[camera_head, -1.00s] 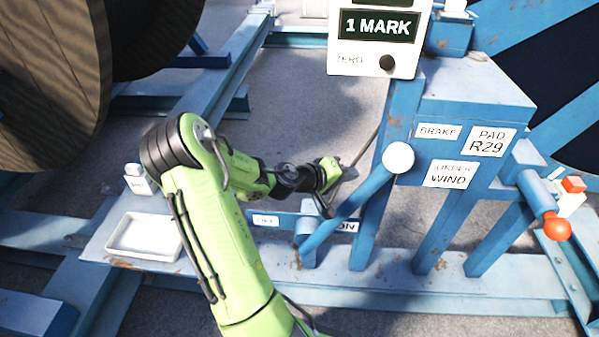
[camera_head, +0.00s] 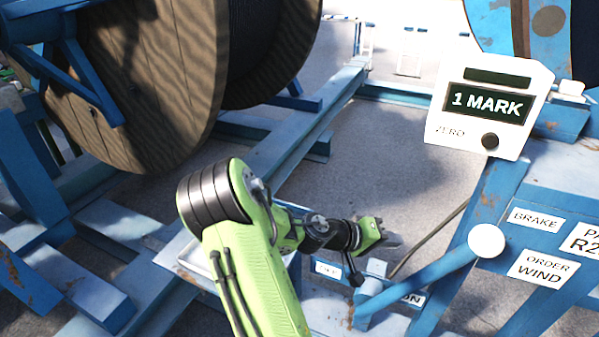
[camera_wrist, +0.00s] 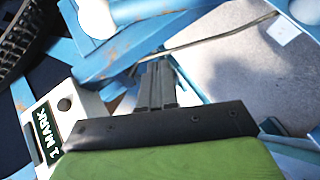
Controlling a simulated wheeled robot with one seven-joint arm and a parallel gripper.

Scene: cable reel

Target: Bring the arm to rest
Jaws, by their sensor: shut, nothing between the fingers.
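My green arm reaches up from the bottom of the head view and bends at a black-banded elbow. My gripper (camera_head: 392,241) points right, above the blue frame and left of the blue brake lever with its white knob (camera_head: 486,241). In the wrist view the fingers of my gripper (camera_wrist: 158,72) lie together, shut and empty. The cable (camera_head: 430,238) runs slantwise just beyond the fingers; it also shows in the wrist view (camera_wrist: 215,37). I cannot tell how far the fingers are from it.
A white counter box (camera_head: 487,107) reading "1 MARK" stands right of my gripper. A large wooden reel (camera_head: 150,75) fills the upper left. Blue beams (camera_head: 300,130) surround the work area. A white tray (camera_head: 190,262) sits partly behind my arm. Grey floor lies open behind the gripper.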

